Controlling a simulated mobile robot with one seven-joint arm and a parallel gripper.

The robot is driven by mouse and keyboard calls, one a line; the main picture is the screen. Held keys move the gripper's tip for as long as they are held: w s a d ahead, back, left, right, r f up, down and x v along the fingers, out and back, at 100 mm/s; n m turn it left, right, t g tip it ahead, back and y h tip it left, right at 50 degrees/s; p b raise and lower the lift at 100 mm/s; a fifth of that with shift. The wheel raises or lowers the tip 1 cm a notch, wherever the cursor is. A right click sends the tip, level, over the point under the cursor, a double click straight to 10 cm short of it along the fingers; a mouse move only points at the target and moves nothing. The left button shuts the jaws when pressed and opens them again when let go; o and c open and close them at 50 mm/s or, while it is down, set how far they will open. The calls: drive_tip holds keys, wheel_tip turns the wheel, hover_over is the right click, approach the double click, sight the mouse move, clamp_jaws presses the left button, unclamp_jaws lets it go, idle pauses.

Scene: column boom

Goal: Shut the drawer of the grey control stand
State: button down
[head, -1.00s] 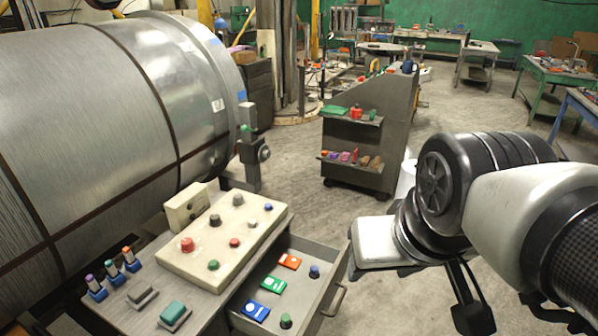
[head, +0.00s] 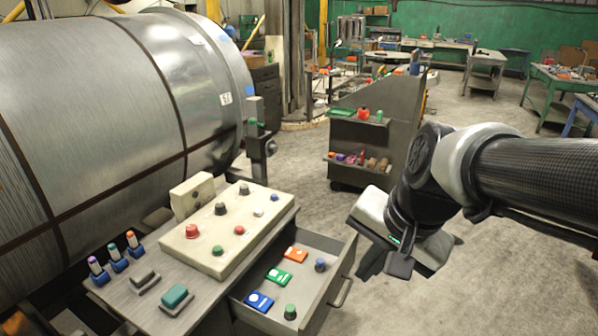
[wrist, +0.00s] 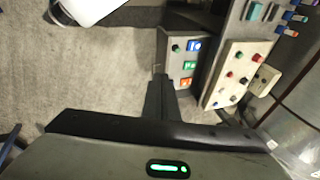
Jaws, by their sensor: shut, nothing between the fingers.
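The grey control stand (head: 150,275) is at the lower left in the head view, with a pale button box (head: 215,250) on its top. Its drawer (head: 325,285) is pulled out to the right, with a bar handle (head: 343,292) on its front. In the wrist view the open drawer (wrist: 176,84) lies just beyond my fingers. My gripper (head: 368,266) is shut and empty, off the outer side of the drawer front. I see a gap to the drawer in the head view; the wrist view (wrist: 160,82) does not make contact clear.
The drawer holds orange, green and blue cards (head: 279,277) and two knobs. A large metal drum (head: 100,110) stands behind the stand at left. A grey shelf cart (head: 370,140) stands beyond my arm. Bare concrete floor (head: 480,290) lies at the right.

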drive_tip(key=w+d+f+m+g+y+b, duration=0.1)
drive_tip(key=w+f+m+b, duration=0.4)
drive_tip(key=f, duration=0.5)
drive_tip(key=w+d+f+m+b, duration=0.1)
drive_tip(key=w+f+m+b, duration=0.15)
drive_tip(key=f+m, duration=0.5)
drive_tip(key=w+d+f+m+g+y+b, duration=0.1)
drive_tip(key=w+f+m+b, duration=0.3)
drive_tip(key=f, duration=0.7)
drive_tip(key=w+a+f+b, duration=0.3)
drive_tip(key=a+f, duration=0.3)
drive_tip(key=f, duration=0.3)
drive_tip(key=shift+w+a+b, duration=0.2)
drive_tip(key=shift+w+b, duration=0.05)
drive_tip(key=shift+b, duration=0.35)
